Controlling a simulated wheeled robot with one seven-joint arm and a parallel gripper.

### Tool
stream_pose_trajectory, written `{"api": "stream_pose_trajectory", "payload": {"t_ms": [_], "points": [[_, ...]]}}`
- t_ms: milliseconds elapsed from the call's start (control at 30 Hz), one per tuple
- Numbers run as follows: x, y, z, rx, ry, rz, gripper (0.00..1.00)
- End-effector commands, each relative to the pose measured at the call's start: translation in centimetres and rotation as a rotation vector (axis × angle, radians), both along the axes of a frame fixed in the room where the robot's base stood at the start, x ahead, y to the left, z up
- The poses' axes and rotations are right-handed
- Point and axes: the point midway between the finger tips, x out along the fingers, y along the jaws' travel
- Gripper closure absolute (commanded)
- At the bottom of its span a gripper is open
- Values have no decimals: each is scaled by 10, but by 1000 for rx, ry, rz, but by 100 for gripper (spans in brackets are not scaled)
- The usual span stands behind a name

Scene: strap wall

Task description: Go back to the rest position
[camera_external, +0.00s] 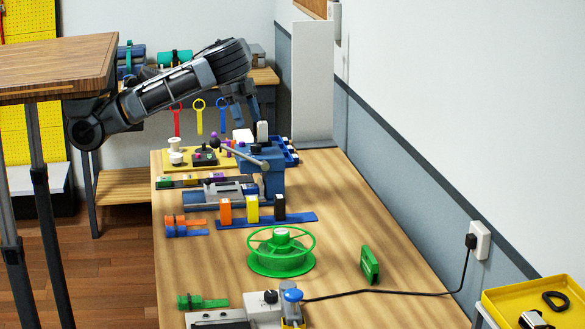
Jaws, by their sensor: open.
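My gripper (243,112) hangs at the end of the dark grey arm, over the far part of the wooden workbench (345,240). It points down, close above a blue device with a grey lever (262,158). It looks empty, and its fingers are small and partly hidden against the background. I cannot tell whether the fingertips touch anything. My arm reaches in from the left, with its elbow low beside a raised wooden table.
A green reel (281,252), a green block (369,265) and a blue rack with coloured blocks (267,220) stand on the bench. A black cable (390,293) runs to a wall socket (480,240). A yellow tray (535,300) is at right. A raised wooden table (60,65) is at left.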

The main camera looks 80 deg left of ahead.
Motion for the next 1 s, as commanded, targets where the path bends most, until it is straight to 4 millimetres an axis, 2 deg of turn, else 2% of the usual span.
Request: {"api": "stream_pose_trajectory", "payload": {"t_ms": [167, 333, 467, 567, 733, 867, 1000], "points": [[-8, 10, -3, 57, 42, 3, 39], [-36, 44, -7, 252, 181, -1, 39], [-65, 76, 1, 451, 327, -28, 39], [-84, 97, 15, 603, 441, -61, 39], [-109, 122, 52, 857, 640, -140, 39], [-119, 132, 88, 1044, 794, -219, 39], [-119, 133, 130, 1243, 961, -320, 39]]}}
